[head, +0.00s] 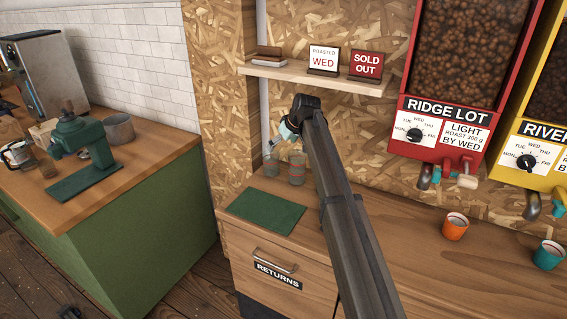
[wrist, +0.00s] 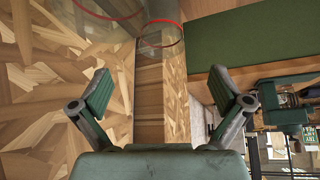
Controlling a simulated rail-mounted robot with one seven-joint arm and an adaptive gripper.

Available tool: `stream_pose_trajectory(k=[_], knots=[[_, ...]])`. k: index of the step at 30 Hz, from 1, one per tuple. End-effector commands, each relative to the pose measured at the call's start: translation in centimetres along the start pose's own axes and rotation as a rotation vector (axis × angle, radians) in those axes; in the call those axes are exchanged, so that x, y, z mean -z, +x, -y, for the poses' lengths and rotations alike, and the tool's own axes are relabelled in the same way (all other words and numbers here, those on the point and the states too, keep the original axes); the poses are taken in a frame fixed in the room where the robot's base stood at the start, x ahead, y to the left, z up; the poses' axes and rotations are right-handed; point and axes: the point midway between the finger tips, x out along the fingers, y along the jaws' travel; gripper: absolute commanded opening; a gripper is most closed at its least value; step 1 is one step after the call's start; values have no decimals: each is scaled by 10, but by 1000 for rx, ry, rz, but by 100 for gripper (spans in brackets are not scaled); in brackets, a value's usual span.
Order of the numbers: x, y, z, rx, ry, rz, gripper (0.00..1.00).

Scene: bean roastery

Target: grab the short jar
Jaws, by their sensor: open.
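The short jar (head: 271,166) is clear glass and stands upright on the wooden counter, left of a taller glass jar (head: 297,168). In the wrist view, the smaller glass with a red ring (wrist: 160,42), which seems to be the short jar, is beyond the fingertips, near the middle. The taller jar (wrist: 112,10) seems to be the larger glass cut off at the top left. My gripper (head: 276,141) is open and empty, above the short jar and apart from it. It also shows in the wrist view (wrist: 167,88), with its fingers spread wide.
A shelf (head: 318,77) with signs is on the chipboard wall above the jars. A green mat (head: 265,211) lies bare in front of them. An orange cup (head: 455,227) and a teal cup (head: 548,254) stand at the right. A red bean dispenser (head: 446,120) hangs above.

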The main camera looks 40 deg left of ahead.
Motion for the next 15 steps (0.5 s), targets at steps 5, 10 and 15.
stream_pose_trajectory(k=[5, 10, 15], knots=[[1, 19, -1, 0, -1, 2, 100], [1, 46, -1, 0, 0, 2, 100], [0, 64, -1, 0, 0, 1, 100]])
